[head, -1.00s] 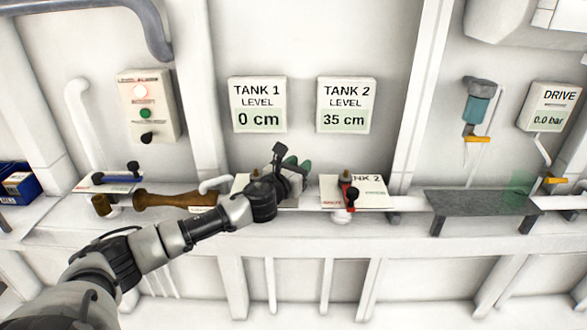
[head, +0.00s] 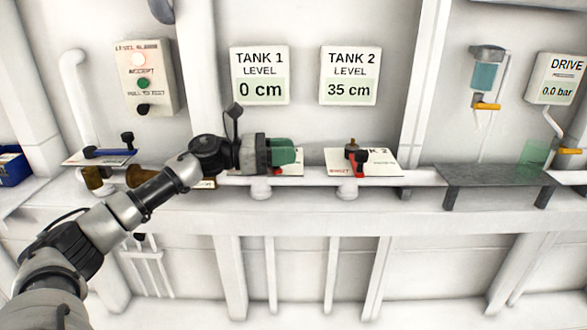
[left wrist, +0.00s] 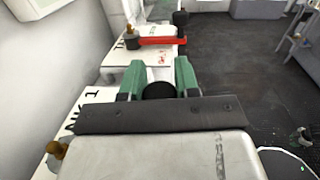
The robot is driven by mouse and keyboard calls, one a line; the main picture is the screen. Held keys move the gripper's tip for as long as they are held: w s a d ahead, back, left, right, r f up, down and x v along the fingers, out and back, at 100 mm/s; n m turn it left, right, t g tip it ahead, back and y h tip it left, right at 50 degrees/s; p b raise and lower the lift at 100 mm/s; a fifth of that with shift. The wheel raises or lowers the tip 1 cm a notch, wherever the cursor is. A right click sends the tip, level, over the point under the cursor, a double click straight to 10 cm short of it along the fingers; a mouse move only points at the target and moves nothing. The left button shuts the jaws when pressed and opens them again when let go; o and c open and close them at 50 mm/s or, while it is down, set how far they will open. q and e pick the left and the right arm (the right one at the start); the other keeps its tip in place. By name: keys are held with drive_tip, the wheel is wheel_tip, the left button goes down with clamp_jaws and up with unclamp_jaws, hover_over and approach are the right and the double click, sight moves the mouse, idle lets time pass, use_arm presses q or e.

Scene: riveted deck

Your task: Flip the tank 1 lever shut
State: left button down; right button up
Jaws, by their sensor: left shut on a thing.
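The tank 1 lever is mostly hidden behind my left gripper (head: 283,152); a small red part (head: 277,171) shows under the fingers. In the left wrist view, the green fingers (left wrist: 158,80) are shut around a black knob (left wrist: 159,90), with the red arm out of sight. The tank 1 plate (left wrist: 98,96) shows at the left there, with a brass stem (left wrist: 57,150). The tank 1 display (head: 260,75) reads 0 cm. My right gripper is not in view.
The tank 2 lever (head: 360,162) is red with a black knob, just right of my gripper. The tank 2 display (head: 350,75) reads 35 cm. A grey shelf (head: 490,175) is at the right.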

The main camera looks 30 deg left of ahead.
use_arm(q)
drive_tip(key=s+m+g+h+b, duration=0.1)
drive_tip(key=g, duration=0.1)
drive_tip(key=s+a+m+g+h+b, duration=0.1)
drive_tip(key=b, duration=0.1)
drive_tip(key=shift+s+a+f+m+g, duration=0.1)
drive_tip(key=shift+f+m+g, duration=0.1)
drive_tip(key=shift+m+g, duration=0.2)
drive_tip(key=shift+s+a+r+m+g+h+b, duration=0.1)
drive_tip(key=shift+s+a+m+g+h+b, duration=0.25)
drive_tip(key=shift+m+g, duration=0.35)
drive_tip(key=shift+s+a+r+m+g+h+b, duration=0.1)
drive_tip(key=shift+s+a+m+g+h+b, duration=0.25)
drive_tip(key=shift+g, duration=0.55)
drive_tip(key=shift+s+a+r+m+g+h+b, duration=0.1)
drive_tip(key=shift+s+a+m+g+h+b, duration=0.15)
drive_tip(key=shift+s+m+g, duration=0.45)
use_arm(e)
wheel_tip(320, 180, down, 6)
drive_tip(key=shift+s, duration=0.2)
use_arm(q)
drive_tip(key=shift+w, duration=0.15)
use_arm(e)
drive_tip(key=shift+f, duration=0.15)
use_arm(q)
drive_tip(key=c, duration=0.8)
unclamp_jaws()
drive_tip(key=shift+a, duration=0.1)
drive_tip(key=shift+a+f, duration=0.1)
drive_tip(key=shift+a, duration=0.05)
